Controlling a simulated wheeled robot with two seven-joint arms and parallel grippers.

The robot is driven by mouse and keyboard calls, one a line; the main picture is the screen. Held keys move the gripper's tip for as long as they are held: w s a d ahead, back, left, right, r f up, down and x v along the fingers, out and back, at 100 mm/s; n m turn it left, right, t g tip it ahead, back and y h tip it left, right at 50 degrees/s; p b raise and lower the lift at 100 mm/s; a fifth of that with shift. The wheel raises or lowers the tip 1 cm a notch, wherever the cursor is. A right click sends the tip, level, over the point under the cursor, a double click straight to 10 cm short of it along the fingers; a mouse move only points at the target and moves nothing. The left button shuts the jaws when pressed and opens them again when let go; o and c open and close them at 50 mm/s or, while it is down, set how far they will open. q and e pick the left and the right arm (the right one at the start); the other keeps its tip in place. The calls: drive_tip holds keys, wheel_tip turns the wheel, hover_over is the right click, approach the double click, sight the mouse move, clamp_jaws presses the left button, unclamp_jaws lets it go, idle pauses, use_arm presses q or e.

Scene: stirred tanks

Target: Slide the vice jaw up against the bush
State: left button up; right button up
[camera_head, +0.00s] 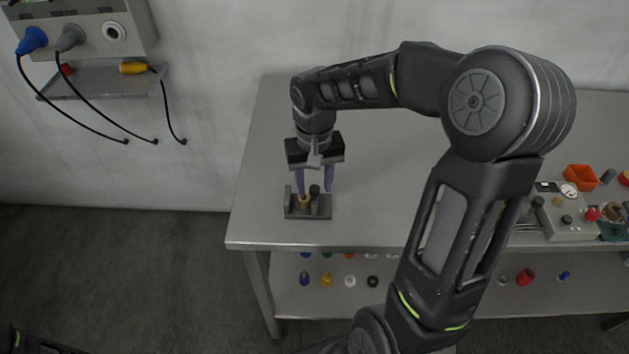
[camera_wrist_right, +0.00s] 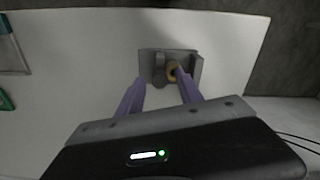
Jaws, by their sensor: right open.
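A small grey vice (camera_head: 291,210) sits near the front left of the table. A brass-yellow bush (camera_head: 304,201) stands in it, towards its left side in the head view. The dark upright knob of the vice jaw (camera_head: 314,191) is just right of the bush. In the right wrist view the bush (camera_wrist_right: 172,71) and the jaw (camera_wrist_right: 159,68) look close together; whether they touch is not clear. My right gripper (camera_head: 314,190) is open and points down over the vice, its purple fingers either side of the knob and bush. My left gripper is out of view.
The table (camera_head: 270,130) is clear around the vice. An orange bin (camera_head: 580,177) and several small parts lie at the right end. A lower shelf (camera_head: 430,290) holds several coloured pieces. A wall panel with cables (camera_head: 85,30) hangs at upper left.

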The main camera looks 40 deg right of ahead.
drive_tip(key=shift+c, duration=0.4)
clamp_jaws()
idle(1.0)
